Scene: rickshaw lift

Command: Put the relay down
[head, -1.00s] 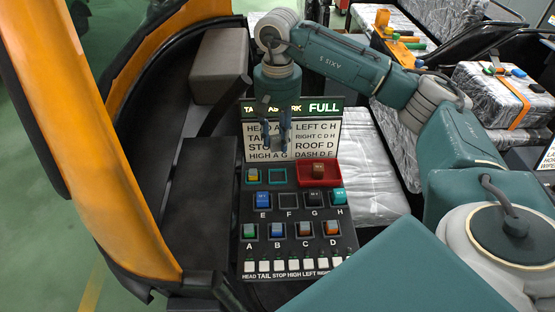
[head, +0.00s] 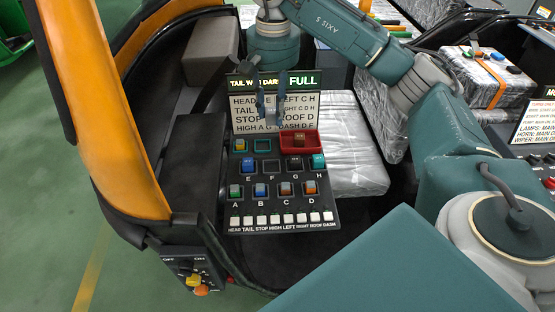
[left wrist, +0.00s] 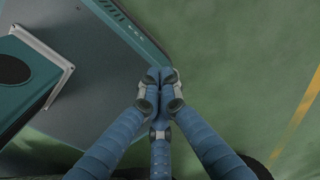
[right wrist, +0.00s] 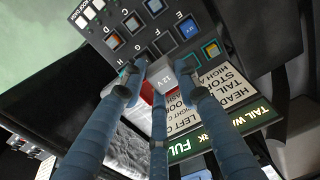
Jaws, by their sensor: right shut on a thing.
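My right gripper (head: 268,108) is in front of the printed sign, above the relay board (head: 231,205). In the right wrist view its fingers (right wrist: 165,82) are shut on a grey relay (right wrist: 181,69) marked 12 V. The held relay is hard to make out in the head view. The board holds a blue relay (head: 244,166) at E, a dark one at G and a teal one (head: 318,161) at H. Socket F (head: 267,167) looks empty. A brown relay (head: 297,138) lies in the red tray (head: 314,143). My left gripper (left wrist: 160,78) has its fingertips together, nothing visible between them.
The sign (head: 271,114) stands behind the board. Relays also fill A to D, above a row of white switches (head: 282,219). A wrapped seat (head: 345,145) is right of the board. An orange frame (head: 95,100) is at left. Green floor lies below my left gripper.

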